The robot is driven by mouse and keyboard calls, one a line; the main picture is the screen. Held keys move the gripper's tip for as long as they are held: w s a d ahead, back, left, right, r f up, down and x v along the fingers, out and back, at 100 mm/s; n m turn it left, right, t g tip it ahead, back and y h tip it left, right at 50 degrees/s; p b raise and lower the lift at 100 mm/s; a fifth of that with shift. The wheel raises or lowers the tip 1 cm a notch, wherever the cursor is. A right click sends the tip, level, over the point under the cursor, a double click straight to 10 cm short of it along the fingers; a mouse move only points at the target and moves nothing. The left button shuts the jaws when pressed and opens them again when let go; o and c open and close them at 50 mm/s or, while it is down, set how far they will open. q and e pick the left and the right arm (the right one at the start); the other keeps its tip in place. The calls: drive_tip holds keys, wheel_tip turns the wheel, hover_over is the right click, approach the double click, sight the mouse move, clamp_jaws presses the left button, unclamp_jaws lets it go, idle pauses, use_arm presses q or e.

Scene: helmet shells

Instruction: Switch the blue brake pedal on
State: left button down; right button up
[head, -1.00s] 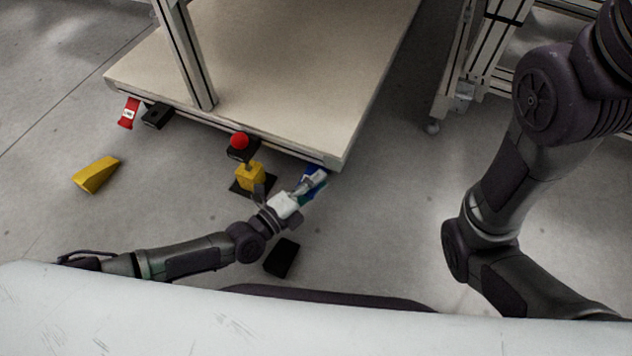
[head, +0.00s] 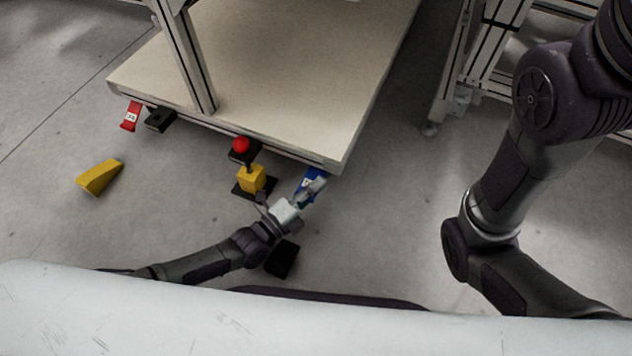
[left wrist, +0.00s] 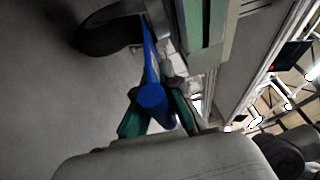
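The blue brake pedal (head: 309,180) is low at the near right corner of the platform in the head view, partly covered by my left gripper (head: 311,190). In the left wrist view the blue pedal (left wrist: 152,95) runs as a narrow bar with a rounded end between the two green-padded fingers of my left gripper (left wrist: 152,108). One finger is on each side of it, close to its edges. I cannot tell whether the fingers grip it. My right arm (head: 490,210) is at the right, its gripper outside the frames.
The pale platform (head: 290,60) has a post rising from it. A red pedal (head: 131,116), a yellow wedge (head: 100,177), a yellow block (head: 252,179) with a red knob (head: 241,144) and a black box (head: 282,260) are around its near edge.

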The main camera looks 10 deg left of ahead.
use_arm(q)
drive_tip(key=shift+w+a, duration=0.1)
drive_tip(key=shift+w, duration=0.05)
drive_tip(key=c, duration=1.4)
unclamp_jaws()
drive_tip(key=shift+f, duration=0.1)
drive_tip(key=shift+o, duration=0.2)
drive_tip(key=shift+s, duration=0.2)
drive_tip(key=v, duration=1.2)
drive_tip(key=shift+w, duration=0.1)
